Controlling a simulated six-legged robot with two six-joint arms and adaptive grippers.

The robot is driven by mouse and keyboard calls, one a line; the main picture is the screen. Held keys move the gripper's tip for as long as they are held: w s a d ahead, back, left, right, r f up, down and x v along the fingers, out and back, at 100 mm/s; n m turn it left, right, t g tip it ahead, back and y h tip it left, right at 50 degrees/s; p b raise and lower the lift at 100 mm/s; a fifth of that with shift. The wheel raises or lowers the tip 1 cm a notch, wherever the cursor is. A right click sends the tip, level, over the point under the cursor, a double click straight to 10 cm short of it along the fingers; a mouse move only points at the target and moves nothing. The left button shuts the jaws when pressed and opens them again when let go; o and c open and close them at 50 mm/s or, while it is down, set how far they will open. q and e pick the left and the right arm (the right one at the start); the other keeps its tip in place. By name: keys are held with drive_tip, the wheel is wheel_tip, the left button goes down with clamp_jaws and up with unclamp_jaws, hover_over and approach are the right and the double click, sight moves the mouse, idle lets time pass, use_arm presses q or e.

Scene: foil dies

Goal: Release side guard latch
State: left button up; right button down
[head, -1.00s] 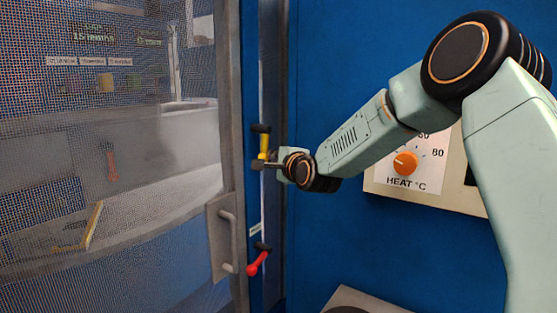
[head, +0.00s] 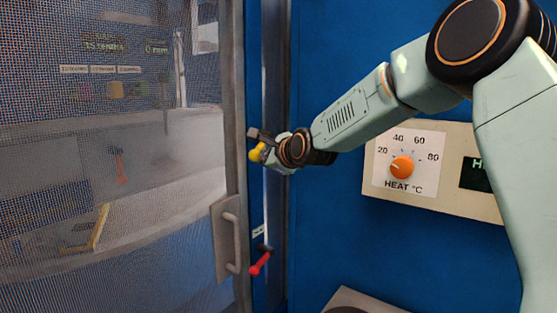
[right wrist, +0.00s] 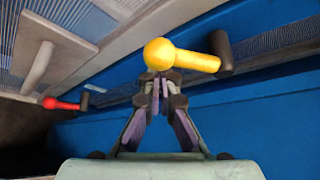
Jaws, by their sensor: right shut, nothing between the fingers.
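The yellow latch lever (head: 257,152) is on the blue frame beside the mesh guard door (head: 150,130). It looks foreshortened, its round end toward the camera. In the right wrist view the yellow lever (right wrist: 185,56) lies sideways, its dark pivot at the right. My right gripper (head: 262,137) is shut and empty at the lever; its fingertips (right wrist: 157,78) sit close against the round end, but I cannot tell if they touch. A red lever (head: 260,263) is lower on the same frame and slants down-left; it also shows in the right wrist view (right wrist: 60,104). My left gripper is not in view.
A grey door handle (head: 232,240) sits on the door edge, left of the red lever. A heat panel (head: 405,165) with an orange knob is on the blue wall (head: 325,230), right of the levers and below my right forearm. A grey object (head: 365,300) is at the bottom.

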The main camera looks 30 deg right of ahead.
drive_tip(key=shift+s+a+r+m+p, duration=0.15)
drive_tip(key=shift+a+r+p, duration=0.15)
drive_tip(key=shift+r+p, duration=0.3)
drive_tip(key=shift+s+a+r+m+p, duration=0.15)
drive_tip(key=shift+a+r+p, duration=0.2)
drive_tip(key=shift+p, duration=0.45)
drive_tip(key=shift+w+d+r, duration=0.1)
drive_tip(key=shift+w+d, duration=0.05)
drive_tip(key=shift+r, duration=0.1)
